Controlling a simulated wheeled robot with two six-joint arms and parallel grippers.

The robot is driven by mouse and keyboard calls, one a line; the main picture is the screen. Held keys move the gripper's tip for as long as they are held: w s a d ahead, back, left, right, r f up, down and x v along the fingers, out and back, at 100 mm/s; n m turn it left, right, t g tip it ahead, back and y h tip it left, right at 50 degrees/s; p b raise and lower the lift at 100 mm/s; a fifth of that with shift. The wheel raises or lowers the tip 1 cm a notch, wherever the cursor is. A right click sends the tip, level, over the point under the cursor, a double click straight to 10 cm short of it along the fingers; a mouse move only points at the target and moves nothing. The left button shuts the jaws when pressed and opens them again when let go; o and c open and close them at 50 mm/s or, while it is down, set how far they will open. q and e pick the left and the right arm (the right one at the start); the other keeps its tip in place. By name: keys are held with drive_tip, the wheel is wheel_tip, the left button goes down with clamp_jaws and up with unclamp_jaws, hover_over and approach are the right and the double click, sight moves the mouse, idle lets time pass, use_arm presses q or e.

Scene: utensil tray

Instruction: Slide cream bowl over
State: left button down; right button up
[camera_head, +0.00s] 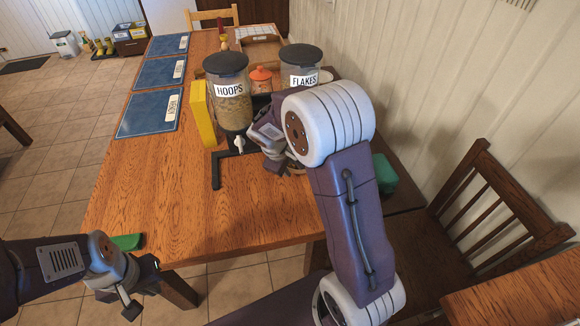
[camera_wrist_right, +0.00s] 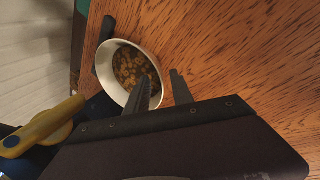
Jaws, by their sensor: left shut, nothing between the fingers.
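The cream bowl (camera_wrist_right: 158,62) stands on the wooden table in the right wrist view, with small brown-yellow cereal pieces inside. My right gripper (camera_wrist_right: 161,80) is open at the bowl's near rim. One finger overlaps the bowl's opening and the other is outside the wall, with no clear grip on it. In the head view my right gripper (camera_head: 277,163) is low beside the hoops dispenser, and my arm mostly hides it and the bowl. My left gripper (camera_head: 130,303) is shut and empty, off the table's near left corner.
The hoops dispenser (camera_head: 231,95) and flakes dispenser (camera_head: 301,66) stand behind my right gripper. A yellow box (camera_head: 201,112), an orange jar (camera_head: 261,80) and blue mats (camera_head: 151,113) are on the table (camera_head: 180,205). Its near part is mostly clear. A chair (camera_head: 490,200) is at right.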

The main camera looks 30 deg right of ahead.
drive_tip(key=p+v, duration=0.1)
drive_tip(key=v, duration=0.6)
drive_tip(key=shift+r, duration=0.15)
